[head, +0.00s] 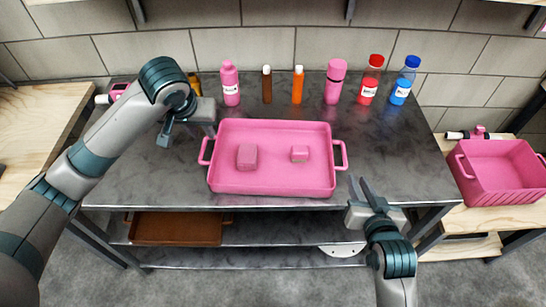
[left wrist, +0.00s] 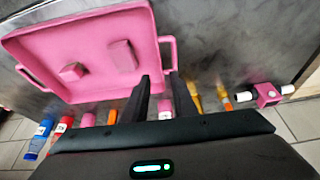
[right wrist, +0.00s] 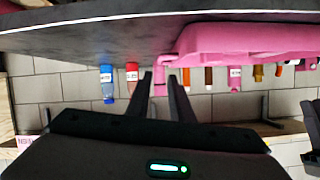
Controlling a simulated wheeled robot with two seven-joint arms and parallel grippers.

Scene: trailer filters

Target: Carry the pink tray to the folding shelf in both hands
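The pink tray (head: 270,185) lies flat on the dark table, with two pink blocks (head: 247,157) (head: 300,153) in it. Its left handle (head: 203,152) and right handle (head: 343,155) stick out at the sides. My left gripper (head: 186,137) is open and empty, above and behind the left handle; in the left wrist view that handle (left wrist: 170,52) shows just beyond its fingertips. My right gripper (head: 359,183) is open and empty, just in front of the right handle; in the right wrist view the handle (right wrist: 162,72) shows beyond its fingers. I cannot tell which wooden unit is the folding shelf.
Several bottles, including a pink one (head: 230,84), a red one (head: 371,80) and a blue one (head: 404,81), line the table's back. A pink crate (head: 495,185) stands on wood at right. A wooden surface (head: 35,105) is at left. A brown tray (head: 175,228) lies below.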

